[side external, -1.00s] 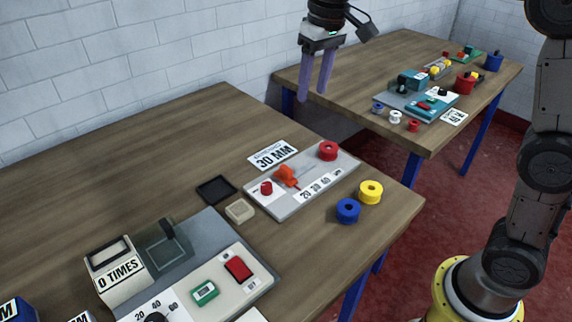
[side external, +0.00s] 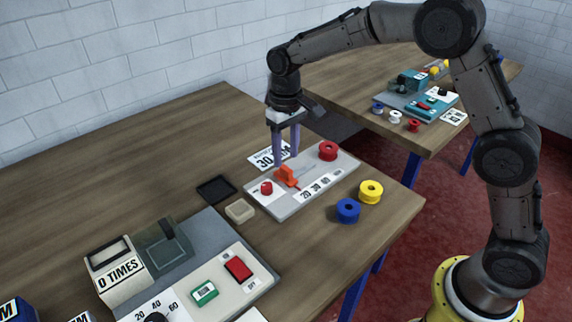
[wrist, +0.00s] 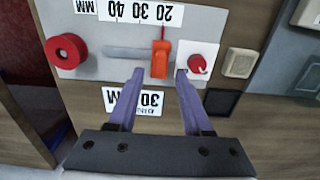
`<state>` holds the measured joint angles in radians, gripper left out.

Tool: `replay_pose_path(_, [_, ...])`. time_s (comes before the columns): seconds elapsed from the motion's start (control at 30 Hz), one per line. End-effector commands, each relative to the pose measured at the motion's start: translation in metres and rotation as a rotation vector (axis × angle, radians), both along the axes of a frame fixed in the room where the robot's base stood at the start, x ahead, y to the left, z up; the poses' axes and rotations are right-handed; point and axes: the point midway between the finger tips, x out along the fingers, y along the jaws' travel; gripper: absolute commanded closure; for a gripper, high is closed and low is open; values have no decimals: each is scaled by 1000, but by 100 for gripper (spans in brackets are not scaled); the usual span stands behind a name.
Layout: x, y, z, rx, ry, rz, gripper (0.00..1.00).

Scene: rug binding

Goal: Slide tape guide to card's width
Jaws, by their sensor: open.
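The orange tape guide (side external: 286,176) stands on the slot of a grey plate (side external: 290,207). In the wrist view, the guide (wrist: 160,60) has its thin pointer near the 20 on the upside-down scale (wrist: 142,12). The white card (side external: 260,160) behind the plate reads 30 MM; my gripper partly covers it in the side view. The card also shows in the wrist view (wrist: 140,101). My gripper (side external: 286,161) points down, open, at the guide. In the wrist view, its purple fingertips (wrist: 160,73) sit either side of the guide's near end, with gaps; contact is not clear.
A red knob (side external: 266,188) and a red roll (side external: 328,150) stand at opposite ends of the plate. Blue (side external: 347,211) and yellow (side external: 370,192) rolls lie in front. A dark tray (side external: 216,190) and a beige block (side external: 240,211) lie left of it.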

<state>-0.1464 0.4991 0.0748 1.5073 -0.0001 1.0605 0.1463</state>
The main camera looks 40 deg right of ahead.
Motion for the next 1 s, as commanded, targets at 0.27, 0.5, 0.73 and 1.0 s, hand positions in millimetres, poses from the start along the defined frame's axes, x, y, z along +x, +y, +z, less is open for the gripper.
replay_pose_path(0.27, [0,0,-36,0,1,0,50])
replay_pose_path(0.5, [0,0,-42,0,0,0,50])
replay_pose_path(0.73, [0,0,-42,0,0,0,63])
replay_pose_path(1.0, [0,0,-42,0,0,0,100])
